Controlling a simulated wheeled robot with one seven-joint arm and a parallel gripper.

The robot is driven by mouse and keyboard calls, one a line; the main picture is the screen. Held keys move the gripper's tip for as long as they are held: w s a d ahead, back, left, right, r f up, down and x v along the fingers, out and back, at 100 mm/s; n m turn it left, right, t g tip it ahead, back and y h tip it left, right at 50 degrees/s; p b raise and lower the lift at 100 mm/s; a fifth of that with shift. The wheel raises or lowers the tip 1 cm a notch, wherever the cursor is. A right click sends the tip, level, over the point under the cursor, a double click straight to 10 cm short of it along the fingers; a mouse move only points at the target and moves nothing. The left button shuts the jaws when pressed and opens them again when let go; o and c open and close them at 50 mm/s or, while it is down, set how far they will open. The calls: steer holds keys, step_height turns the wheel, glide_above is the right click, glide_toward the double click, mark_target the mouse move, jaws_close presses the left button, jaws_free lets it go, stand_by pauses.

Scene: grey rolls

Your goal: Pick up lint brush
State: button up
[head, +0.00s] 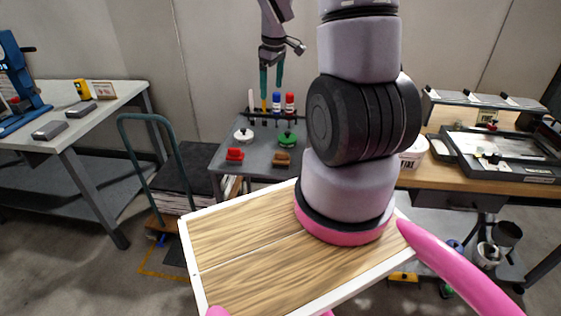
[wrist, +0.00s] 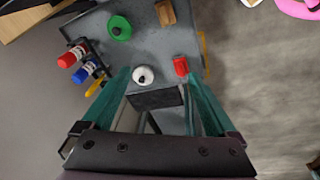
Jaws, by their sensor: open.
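Two small brush-like blocks lie on the small grey table (head: 217,160): a red one (head: 235,155) at the front left and a brown one (head: 283,158) at the front right. I cannot tell for certain which is the lint brush. In the wrist view the red one (wrist: 181,66) is near the right finger and the brown one (wrist: 166,13) is at the top. My gripper (head: 271,88) is open and empty, its teal fingers pointing down above the back of the table. In the wrist view my gripper (wrist: 157,76) has a white knobbed disc (wrist: 143,75) showing between its fingers.
A green knobbed disc (head: 288,139) shares the small table. A rack at its back holds a blue marker (head: 276,101), a red marker (head: 289,102) and a yellow stick. A hand truck (head: 143,118) stands left; a wooden workbench (head: 480,175) stands right.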

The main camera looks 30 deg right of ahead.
mark_target(281, 152)
steer(key=d+f+n, duration=0.1)
steer(key=f, duration=0.7)
steer(key=d+f+n+g, duration=0.1)
steer(key=f+n, duration=0.1)
steer(key=f, duration=0.5)
steer(key=s+d+f+n+g, duration=0.1)
steer(key=f, duration=0.7)
steer(key=shift+d+f+n, duration=0.1)
steer(key=shift+f+n, duration=0.2)
steer(key=shift+n, duration=0.1)
steer(key=shift+w+f, duration=0.1)
steer(key=shift+f, duration=2.8)
jaws_close()
steer(key=shift+r, duration=0.2)
step_height(281, 152, up, 10)
steer(key=shift+f, duration=0.15)
